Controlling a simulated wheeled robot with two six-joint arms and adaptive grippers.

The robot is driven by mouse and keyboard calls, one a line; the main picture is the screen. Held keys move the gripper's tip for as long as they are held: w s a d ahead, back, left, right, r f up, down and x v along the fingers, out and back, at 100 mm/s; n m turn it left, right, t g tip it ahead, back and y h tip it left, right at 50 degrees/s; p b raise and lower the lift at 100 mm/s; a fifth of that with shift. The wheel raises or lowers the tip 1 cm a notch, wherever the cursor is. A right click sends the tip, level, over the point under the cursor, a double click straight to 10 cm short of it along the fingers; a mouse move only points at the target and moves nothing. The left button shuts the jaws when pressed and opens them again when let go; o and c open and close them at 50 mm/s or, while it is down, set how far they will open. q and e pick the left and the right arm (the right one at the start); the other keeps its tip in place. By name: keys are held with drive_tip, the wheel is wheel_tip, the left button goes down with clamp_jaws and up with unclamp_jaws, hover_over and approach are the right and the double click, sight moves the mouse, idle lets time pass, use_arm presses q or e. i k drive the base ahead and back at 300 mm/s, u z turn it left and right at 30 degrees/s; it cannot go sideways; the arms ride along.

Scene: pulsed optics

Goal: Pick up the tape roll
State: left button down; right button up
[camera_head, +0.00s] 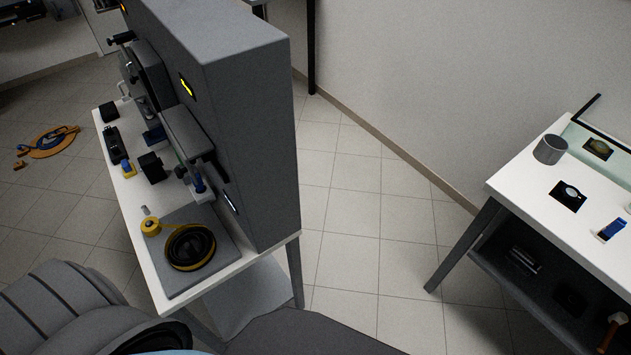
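A small yellow roll (151,227), which looks like a roll of tape, sits on a grey mat (212,279) at the near end of the left white table. Right beside it on the mat is a larger black ring with yellow edging (190,246). It may be a wide coil or roll; I cannot tell which. Neither of my grippers shows in the view, and nothing of them is near the roll.
A tall grey cabinet (255,130) stands along the right side of the left table (160,285). Black devices (151,167) line the table beyond the mat. A second white table (530,200) stands at right. Tiled floor (365,240) lies free between them; an orange object (50,142) lies on the floor far left.

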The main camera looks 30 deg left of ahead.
sight(152, 231)
drive_tip(key=z, duration=1.2)
drive_tip(key=k, duration=1.3)
drive_tip(key=u, duration=1.75)
drive_tip(key=i, duration=0.5)
